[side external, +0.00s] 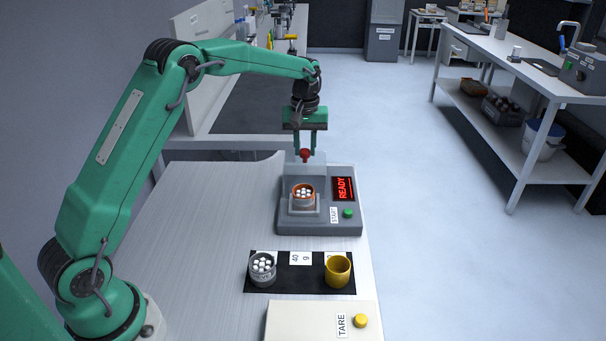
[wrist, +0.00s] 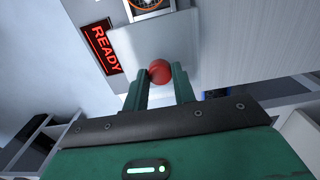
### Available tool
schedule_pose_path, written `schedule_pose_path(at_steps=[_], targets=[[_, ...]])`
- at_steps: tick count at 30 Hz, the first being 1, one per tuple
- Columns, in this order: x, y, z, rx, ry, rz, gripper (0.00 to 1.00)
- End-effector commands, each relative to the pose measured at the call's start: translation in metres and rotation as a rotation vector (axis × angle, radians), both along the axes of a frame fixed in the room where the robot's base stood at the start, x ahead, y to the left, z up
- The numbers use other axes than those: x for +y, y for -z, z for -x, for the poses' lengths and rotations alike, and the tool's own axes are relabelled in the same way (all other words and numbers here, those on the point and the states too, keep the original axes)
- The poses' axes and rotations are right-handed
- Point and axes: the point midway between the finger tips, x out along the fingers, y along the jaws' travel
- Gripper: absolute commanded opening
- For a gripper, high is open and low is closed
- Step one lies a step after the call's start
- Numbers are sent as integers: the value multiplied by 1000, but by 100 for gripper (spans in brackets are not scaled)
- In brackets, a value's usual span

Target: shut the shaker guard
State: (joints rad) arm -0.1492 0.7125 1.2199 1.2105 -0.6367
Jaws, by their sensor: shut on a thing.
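The shaker (side external: 262,228) is a grey machine on the white bench, with a lit red READY display (side external: 343,189) and a green START button (side external: 348,213). A cup with an orange rim (side external: 303,203) and white pellets sits on its plate, uncovered. The guard, a pale grey panel (side external: 290,171), stands behind the cup. My gripper (side external: 305,151) is shut on the red knob (side external: 305,157) at the guard's top. The wrist view shows the red knob (wrist: 160,71) between both fingers, with part of the cup's orange rim (wrist: 148,3) at the top edge.
In front of the shaker, a dark mat (side external: 296,285) holds a grey cup with white pellets (side external: 262,268) and an empty-looking yellow cup (side external: 338,271). A cream box with a yellow TARE button (side external: 361,321) is nearer. The bench's left side is clear.

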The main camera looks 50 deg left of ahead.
Motion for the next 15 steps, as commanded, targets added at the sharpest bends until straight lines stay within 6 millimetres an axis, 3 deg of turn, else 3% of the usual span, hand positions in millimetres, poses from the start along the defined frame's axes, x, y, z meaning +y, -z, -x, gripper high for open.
schedule_pose_path(at_steps=[15], targets=[[-45,-3,43,-5,4,-1,0]])
